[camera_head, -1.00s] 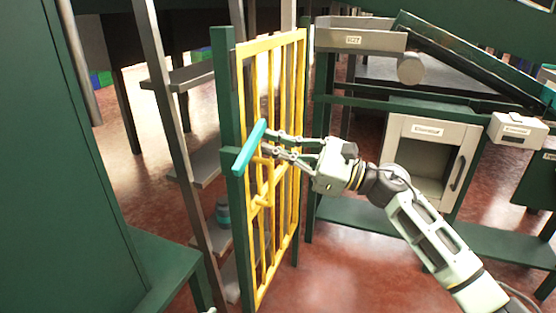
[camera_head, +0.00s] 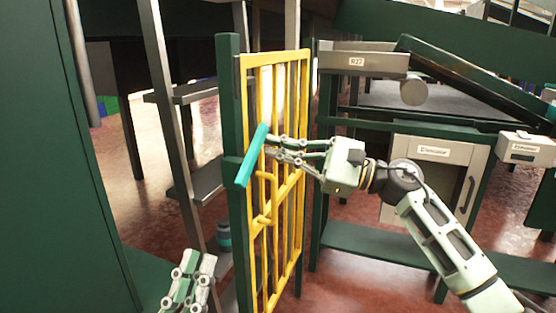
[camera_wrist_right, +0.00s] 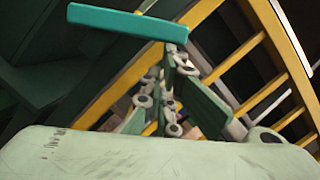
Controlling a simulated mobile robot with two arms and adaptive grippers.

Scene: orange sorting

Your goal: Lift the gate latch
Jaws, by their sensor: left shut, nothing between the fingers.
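The gate latch is a teal bar (camera_head: 252,155) on the yellow barred gate (camera_head: 305,90), slanting across its left edge by the green post (camera_head: 230,80). My right gripper (camera_head: 269,148) reaches it from the right, its fingertips at the bar's right side. The bar also crosses the right wrist view (camera_wrist_right: 125,22), at the fingertips (camera_wrist_right: 172,60). I cannot tell whether these fingers are closed on it. My left gripper (camera_head: 205,260) is shut and empty at the lower left, apart from the gate and low in front of the post.
A grey-doored cabinet (camera_head: 430,150) and a grey tray (camera_head: 360,60) stand right of the gate. A green panel (camera_head: 50,150) fills the left side. Metal posts and shelves (camera_head: 195,185) stand behind the gate's left side. Red floor shows below.

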